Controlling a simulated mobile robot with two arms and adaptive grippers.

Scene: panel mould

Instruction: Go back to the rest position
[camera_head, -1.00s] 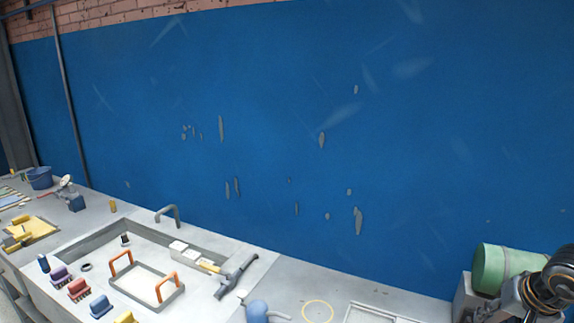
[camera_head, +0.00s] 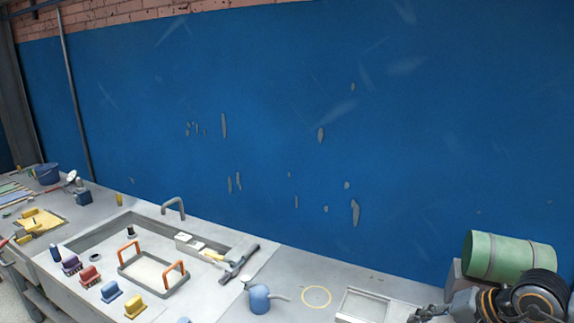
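My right arm shows at the lower right corner, dark with orange rings. A dark part at its left end, which looks like my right gripper (camera_head: 430,314), sits at the bottom edge, beside the pale tray. It is cut off by the frame, and I cannot tell whether it is open or shut. My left arm and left gripper are not in view.
A grey bench (camera_head: 330,278) runs along a blue wall (camera_head: 270,110). On it are a recessed mould (camera_head: 100,238) with an orange-handled frame (camera_head: 152,271), a hammer (camera_head: 238,264), a blue watering can (camera_head: 259,298), a pale tray (camera_head: 362,306) and a green drum (camera_head: 509,257).

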